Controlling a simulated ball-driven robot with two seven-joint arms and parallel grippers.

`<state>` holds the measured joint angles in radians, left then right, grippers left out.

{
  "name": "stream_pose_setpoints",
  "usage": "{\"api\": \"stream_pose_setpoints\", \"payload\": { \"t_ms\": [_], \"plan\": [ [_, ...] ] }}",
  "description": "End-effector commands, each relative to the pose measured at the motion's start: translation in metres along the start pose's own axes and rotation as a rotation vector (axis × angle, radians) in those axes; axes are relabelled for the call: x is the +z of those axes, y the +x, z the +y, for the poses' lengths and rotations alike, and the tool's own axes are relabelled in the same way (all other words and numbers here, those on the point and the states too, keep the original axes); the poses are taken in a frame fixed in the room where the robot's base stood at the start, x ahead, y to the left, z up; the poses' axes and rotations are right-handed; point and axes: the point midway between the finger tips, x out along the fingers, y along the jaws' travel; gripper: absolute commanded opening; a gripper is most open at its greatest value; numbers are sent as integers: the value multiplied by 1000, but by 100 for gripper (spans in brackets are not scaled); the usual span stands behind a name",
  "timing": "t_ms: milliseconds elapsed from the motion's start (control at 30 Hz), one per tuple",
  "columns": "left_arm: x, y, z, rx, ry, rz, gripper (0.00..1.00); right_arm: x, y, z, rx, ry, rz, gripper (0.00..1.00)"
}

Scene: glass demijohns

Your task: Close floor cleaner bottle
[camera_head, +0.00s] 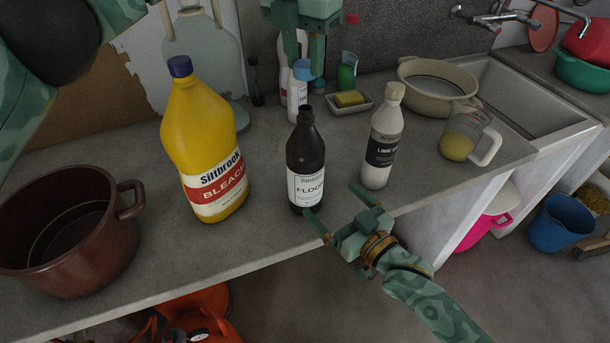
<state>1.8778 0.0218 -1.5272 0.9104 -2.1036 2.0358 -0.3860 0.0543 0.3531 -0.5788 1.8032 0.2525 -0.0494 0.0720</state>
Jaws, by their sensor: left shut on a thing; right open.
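The floor cleaner bottle (306,160) is dark with a white label reading "FLOOR". It stands upright near the counter's front edge, and no separate cap shows on its dark neck. My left gripper (304,66) is above and behind it, shut on a blue cap (303,72) between its fingertips. A small white bottle (296,97) shows directly below that cap; I cannot tell whether they touch. My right gripper (341,209) is open and empty at the counter's front edge, its left fingertip close to the floor cleaner's base.
A yellow bleach bottle (203,130) stands left of the floor cleaner, a white lime bottle (382,140) right. A brown pot (75,255) is at far left. A sponge dish (350,107), beige basin (436,73) and measuring jug (465,135) stand behind and right. Some front counter is clear.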

Motion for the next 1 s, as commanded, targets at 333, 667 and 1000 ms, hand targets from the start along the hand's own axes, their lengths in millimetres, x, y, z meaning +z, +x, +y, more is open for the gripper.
{"api": "stream_pose_setpoints", "payload": {
  "t_ms": [333, 667, 1000],
  "plan": [
    [0, 0, 0, 0, 1, 0, 12, -1, 64, 0, 0, 0, 1, 98],
    [0, 0, 0, 0, 2, 0, 12, 0, 106, 0, 0, -1, -1, 98],
    [0, 0, 0, 0, 2, 0, 12, 0, 111, 0, 0, -1, -2, 98]
  ]
}}
